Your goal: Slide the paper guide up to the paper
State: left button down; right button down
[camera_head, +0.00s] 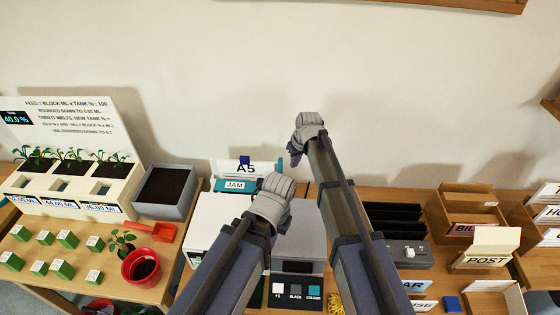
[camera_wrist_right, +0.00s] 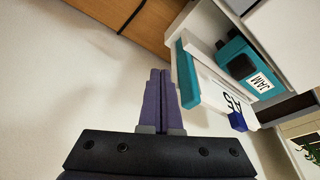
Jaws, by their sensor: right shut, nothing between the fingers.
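The printer (camera_head: 203,220) stands on the table, partly hidden behind my arms. A white sheet marked A5 (camera_head: 247,169) stands upright at its back, beside a teal part labelled JAM (camera_head: 235,185). My right gripper (camera_wrist_right: 160,75) is shut and empty, beside a teal strip (camera_wrist_right: 187,75) and apart from the tab. In the head view it is right of the sheet (camera_head: 295,158). My left gripper's fingers are hidden.
Left of the printer are a soil box (camera_head: 165,190), a red pot (camera_head: 140,266) and several green blocks (camera_head: 67,239). To the right are black trays (camera_head: 388,217) and wooden boxes (camera_head: 470,205). A bare wall (camera_head: 250,70) rises behind the table.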

aim_at(281, 160)
jog(key=shift+a, duration=0.15)
jog(key=shift+a, duration=3.3)
jog(key=shift+d, duration=0.2)
jog(key=shift+d, duration=0.8)
jog(key=shift+r, duration=0.1)
